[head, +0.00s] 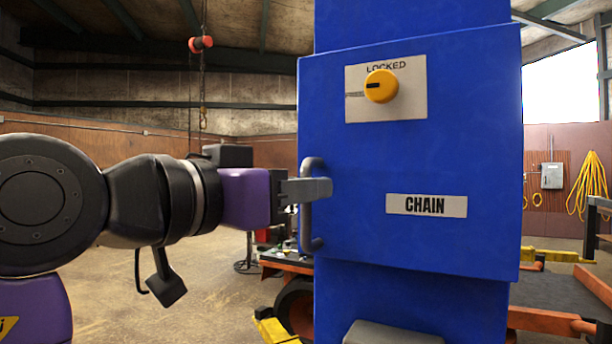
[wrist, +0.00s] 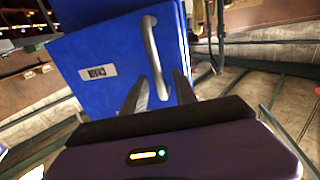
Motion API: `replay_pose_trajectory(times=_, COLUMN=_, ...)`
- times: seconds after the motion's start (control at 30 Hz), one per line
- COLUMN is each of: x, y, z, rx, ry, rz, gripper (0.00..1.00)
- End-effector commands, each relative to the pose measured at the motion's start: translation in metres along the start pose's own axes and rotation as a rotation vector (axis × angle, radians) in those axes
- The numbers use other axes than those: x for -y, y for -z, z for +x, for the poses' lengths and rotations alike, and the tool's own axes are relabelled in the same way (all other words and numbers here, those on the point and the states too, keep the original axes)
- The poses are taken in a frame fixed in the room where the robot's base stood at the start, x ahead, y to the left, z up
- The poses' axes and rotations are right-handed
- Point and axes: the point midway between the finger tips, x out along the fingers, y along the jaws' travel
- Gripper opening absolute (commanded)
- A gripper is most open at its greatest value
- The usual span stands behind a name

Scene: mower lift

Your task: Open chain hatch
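The blue chain hatch (head: 450,155) is on a blue column and looks shut. It carries a "CHAIN" label (head: 426,206) and a grey bar handle (head: 311,232) at its left edge. A yellow knob (head: 381,86) sits on a plate marked "LOCKED" at the top. The knob's dark mark lies to the left, towards small text. My gripper (head: 306,190) is at the handle from the left. In the wrist view the fingers of my gripper (wrist: 160,90) stand apart, with the handle (wrist: 150,45) between them and gaps showing.
Below the hatch, a grey part (head: 392,334) sticks out of the column (head: 412,292). A red hoist block (head: 200,44) hangs at the back left. Yellow hose (head: 588,185) hangs on the right wall. Open floor lies left of the column.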

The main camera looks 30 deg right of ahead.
Motion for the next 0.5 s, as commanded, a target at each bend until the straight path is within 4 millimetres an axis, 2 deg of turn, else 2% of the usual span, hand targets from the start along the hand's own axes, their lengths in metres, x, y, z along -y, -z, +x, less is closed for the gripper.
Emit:
replay_pose_trajectory(times=0.2, x=0.0, y=0.0, z=0.014, rx=0.0, ry=0.0, rz=0.0, gripper=0.34)
replay_pose_trajectory(times=0.43, x=0.0, y=0.0, z=0.015, rx=0.0, ry=0.0, rz=0.0, gripper=0.34)
replay_pose_trajectory(times=0.47, x=0.0, y=0.0, z=0.015, rx=0.0, ry=0.0, rz=0.0, gripper=0.32)
replay_pose_trajectory(times=0.5, x=0.0, y=0.0, z=0.015, rx=0.0, ry=0.0, rz=0.0, gripper=0.24)
